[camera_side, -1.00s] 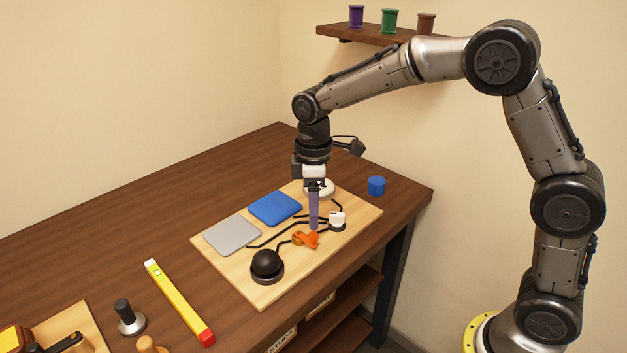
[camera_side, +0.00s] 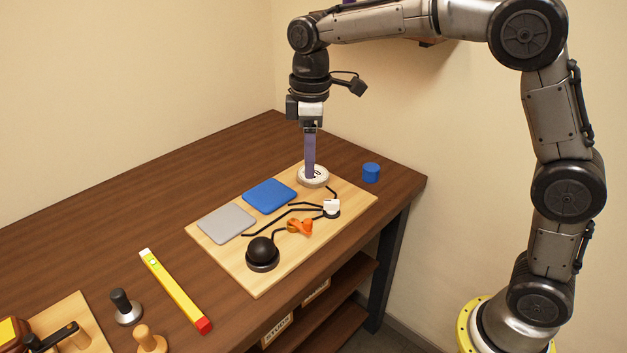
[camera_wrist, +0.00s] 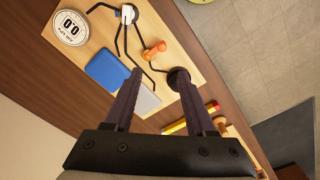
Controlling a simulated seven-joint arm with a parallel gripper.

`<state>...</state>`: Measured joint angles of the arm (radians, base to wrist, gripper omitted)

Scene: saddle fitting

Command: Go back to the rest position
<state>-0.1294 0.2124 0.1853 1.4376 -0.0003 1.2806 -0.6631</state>
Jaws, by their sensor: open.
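My gripper (camera_side: 310,177) is raised above the light wooden board (camera_side: 270,277), its purple fingers pointing down. In the side view the fingertips overlap the round white gauge at the board's far end. In the wrist view my gripper (camera_wrist: 159,73) shows two fingers spread apart with nothing between them. On the board lie a blue pad (camera_side: 269,193), a grey pad (camera_side: 226,223), an orange clip (camera_side: 301,227), a black dome (camera_side: 261,251) and a small white-topped piece (camera_side: 331,207). Black cord lines run between them. The gauge (camera_wrist: 71,28) reads 0.0.
A blue cylinder (camera_side: 371,173) stands beyond the board near the table's right edge. A yellow bar with a red end (camera_side: 176,291), a black-handled stamp (camera_side: 125,308) and a wooden knob (camera_side: 149,339) are at the front left. The table's back left is clear.

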